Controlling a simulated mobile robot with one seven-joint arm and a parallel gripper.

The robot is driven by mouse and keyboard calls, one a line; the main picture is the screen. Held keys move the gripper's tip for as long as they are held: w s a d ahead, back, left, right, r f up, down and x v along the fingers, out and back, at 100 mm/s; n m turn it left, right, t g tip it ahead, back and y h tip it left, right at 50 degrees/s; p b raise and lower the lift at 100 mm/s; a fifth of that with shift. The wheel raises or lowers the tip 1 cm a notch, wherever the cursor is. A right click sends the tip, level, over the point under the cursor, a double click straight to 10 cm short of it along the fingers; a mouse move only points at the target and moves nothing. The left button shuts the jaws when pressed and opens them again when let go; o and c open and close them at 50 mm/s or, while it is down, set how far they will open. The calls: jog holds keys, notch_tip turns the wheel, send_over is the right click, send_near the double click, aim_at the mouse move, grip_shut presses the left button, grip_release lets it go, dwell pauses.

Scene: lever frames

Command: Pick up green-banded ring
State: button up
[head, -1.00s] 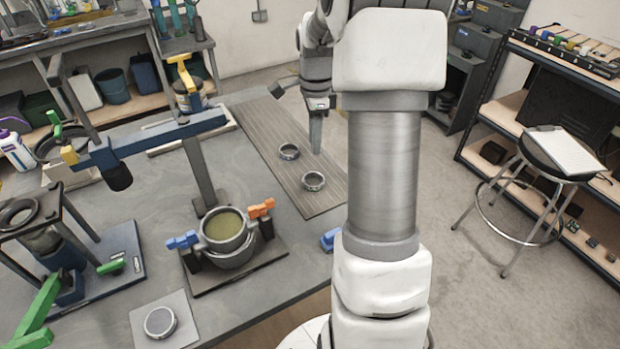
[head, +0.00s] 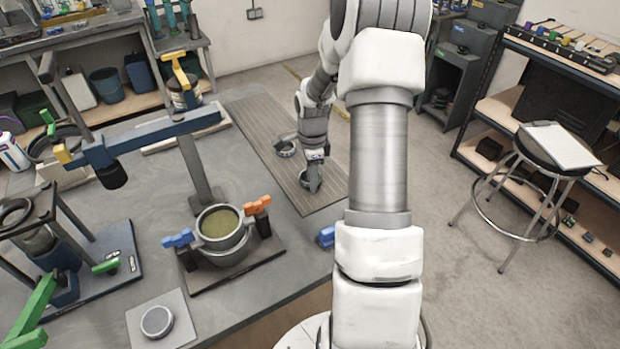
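Two small grey metal rings sit on the ribbed grey mat (head: 250,122) on the bench. The nearer ring (head: 303,177) is partly hidden by my gripper (head: 314,186). The farther ring (head: 284,151) is a little behind and to the left, partly covered by part of my arm. I cannot make out a green band on either ring at this size. My gripper points down at the nearer ring, its tip at or just inside the ring's right side. Whether the fingers are apart or closed on the ring's wall is too small to tell.
A fixture with a round pot (head: 222,228) and blue and orange clamps stands left of the mat. A grey ring (head: 157,321) lies on a pale square plate at the front. A blue block (head: 327,236) sits by the bench's right edge. A stool (head: 548,150) stands right.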

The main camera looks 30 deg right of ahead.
jog(key=shift+f, duration=0.2)
grip_shut()
dwell(1.3)
